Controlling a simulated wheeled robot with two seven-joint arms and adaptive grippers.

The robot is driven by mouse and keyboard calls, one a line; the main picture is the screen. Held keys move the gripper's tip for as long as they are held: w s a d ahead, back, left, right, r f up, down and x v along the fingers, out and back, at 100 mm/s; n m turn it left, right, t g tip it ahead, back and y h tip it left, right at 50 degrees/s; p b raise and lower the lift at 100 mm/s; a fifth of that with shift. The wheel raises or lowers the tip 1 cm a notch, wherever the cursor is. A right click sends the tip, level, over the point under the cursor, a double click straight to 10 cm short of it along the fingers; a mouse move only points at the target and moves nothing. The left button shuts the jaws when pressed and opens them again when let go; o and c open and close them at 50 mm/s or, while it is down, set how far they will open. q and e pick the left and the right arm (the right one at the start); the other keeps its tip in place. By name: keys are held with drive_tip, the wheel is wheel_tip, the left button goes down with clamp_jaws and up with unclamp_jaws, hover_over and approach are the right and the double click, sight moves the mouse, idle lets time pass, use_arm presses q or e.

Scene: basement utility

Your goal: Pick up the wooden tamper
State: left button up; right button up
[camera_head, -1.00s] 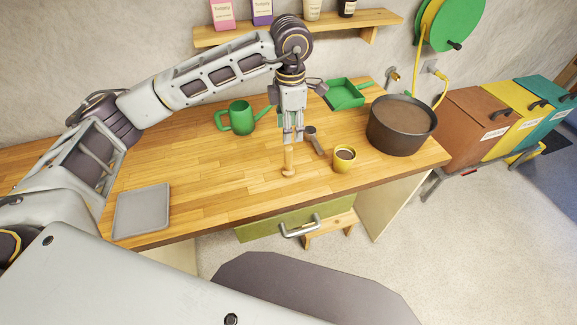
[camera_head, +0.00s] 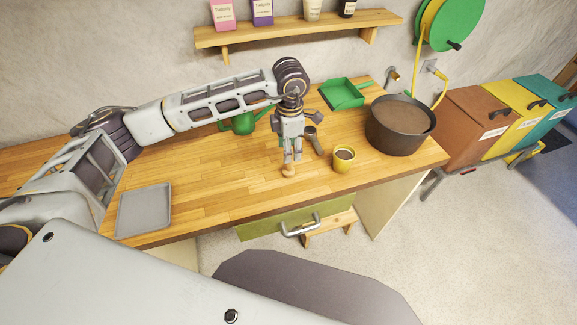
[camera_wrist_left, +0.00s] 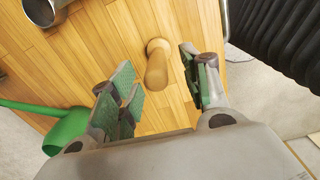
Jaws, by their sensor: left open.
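The wooden tamper (camera_head: 288,171) stands upright on the wooden worktop, mostly hidden by my left gripper in the head view. In the left wrist view the tamper (camera_wrist_left: 157,66) stands between the two finger pads, with gaps on both sides. My left gripper (camera_head: 292,158) points down over the tamper with its fingertips around the upper part. It is open, and its fingers also show in the left wrist view (camera_wrist_left: 160,90). My right gripper is not in view.
A large dark pot (camera_head: 399,128) stands farther right. A green watering can (camera_head: 238,124) is behind left, a grey tray (camera_head: 144,210) at front left. A green dustpan (camera_head: 343,94) lies behind.

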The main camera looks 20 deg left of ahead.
use_arm(q)
drive_tip(key=shift+f, duration=0.1)
drive_tip(key=shift+w+a+f+p, duration=0.15)
drive_tip(key=shift+f+p, duration=0.35)
drive_tip(key=shift+f, duration=0.4)
wheel_tip(320, 180, down, 2)
drive_tip(key=shift+a+f+p, duration=0.1)
drive_tip(key=shift+f+p, duration=0.15)
drive_tip(key=shift+p, duration=0.1)
drive_tip(key=shift+f, duration=0.35)
clamp_jaws()
